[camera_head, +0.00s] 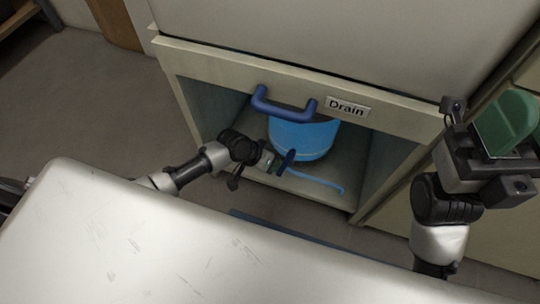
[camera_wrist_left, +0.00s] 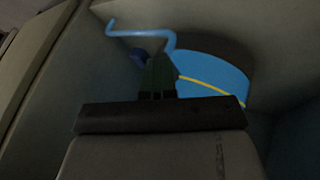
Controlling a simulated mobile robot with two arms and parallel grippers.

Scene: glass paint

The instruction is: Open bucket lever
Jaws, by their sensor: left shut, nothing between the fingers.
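A blue bucket (camera_head: 303,140) stands in the open cabinet bay under the "Drain" label. It also shows in the left wrist view (camera_wrist_left: 212,77), with a yellow line across it. A small dark blue part (camera_head: 289,156), which looks like the lever, is at the bucket's lower front; it is partly hidden behind the fingers in the left wrist view (camera_wrist_left: 137,56). My left gripper (camera_head: 280,164) is shut and empty, right beside that part; I cannot tell whether they touch. My right gripper (camera_head: 507,124) is raised at the right, far from the bucket; its finger gap is unclear.
A light blue bent tube (camera_head: 318,181) runs from near the lever along the bay floor. A blue handle (camera_head: 284,107) and the Drain label (camera_head: 347,107) are on the cabinet front (camera_head: 215,66) above. The bay's side walls and front beam enclose the bucket.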

